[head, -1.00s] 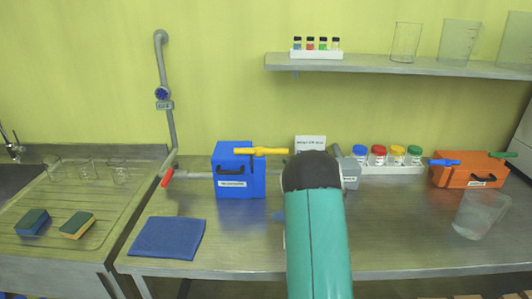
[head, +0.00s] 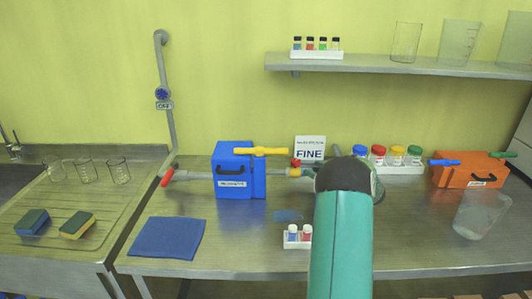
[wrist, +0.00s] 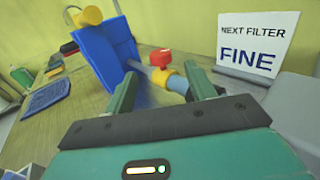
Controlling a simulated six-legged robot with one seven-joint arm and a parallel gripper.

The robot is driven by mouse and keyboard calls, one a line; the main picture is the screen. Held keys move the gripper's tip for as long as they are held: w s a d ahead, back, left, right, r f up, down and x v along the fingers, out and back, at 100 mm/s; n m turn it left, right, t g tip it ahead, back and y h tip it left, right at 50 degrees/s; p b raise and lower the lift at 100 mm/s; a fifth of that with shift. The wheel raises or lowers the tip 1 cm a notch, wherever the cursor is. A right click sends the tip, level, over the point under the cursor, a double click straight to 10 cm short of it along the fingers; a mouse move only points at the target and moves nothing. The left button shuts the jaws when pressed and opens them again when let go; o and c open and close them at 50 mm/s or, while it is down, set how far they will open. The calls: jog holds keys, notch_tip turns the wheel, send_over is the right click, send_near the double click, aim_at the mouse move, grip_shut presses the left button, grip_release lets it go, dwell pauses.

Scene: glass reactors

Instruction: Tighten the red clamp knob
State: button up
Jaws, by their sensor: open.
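The red clamp knob (head: 296,162) sits on top of a clamp on the grey pipe, right of the blue box (head: 233,170). In the wrist view the knob (wrist: 160,57) stands above an orange-yellow clamp (wrist: 164,76). My gripper (wrist: 162,88) is open, its two green fingers apart and empty. In the wrist picture the knob and clamp appear between the fingertips, beyond them; I see no contact. In the head view my teal arm hides the gripper and the pipe's right part.
A "FINE" sign (head: 310,149) stands behind the pipe. A small white vial rack (head: 297,241) stands at the bench front, left of my arm. A row of coloured-lid jars (head: 397,157) and an orange box (head: 467,172) are to the right. A blue cloth (head: 167,238) lies left.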

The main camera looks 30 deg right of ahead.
jog(key=v, duration=0.5)
jog(key=w+a+r+m+h, duration=0.4)
jog(key=r+m+h, duration=0.1)
jog(key=r+m, duration=0.3)
jog(key=w+a+r+m+h, duration=0.3)
jog(key=a+r+m+h, duration=0.1)
jog(key=r+m, duration=0.4)
jog(key=s+a+r+m+g, duration=0.1)
jog(key=s+a+m+g, duration=0.1)
jog(key=s+a+m, duration=0.2)
jog(key=s+a+m+g+h, duration=0.1)
jog(key=s+a+m+g, duration=0.2)
jog(key=a+m, duration=0.8)
jog(key=a, duration=0.3)
jog(key=shift+s+a+r+g, duration=0.2)
jog(key=shift+s+r+g, duration=0.1)
jog(key=shift+s+r, duration=0.1)
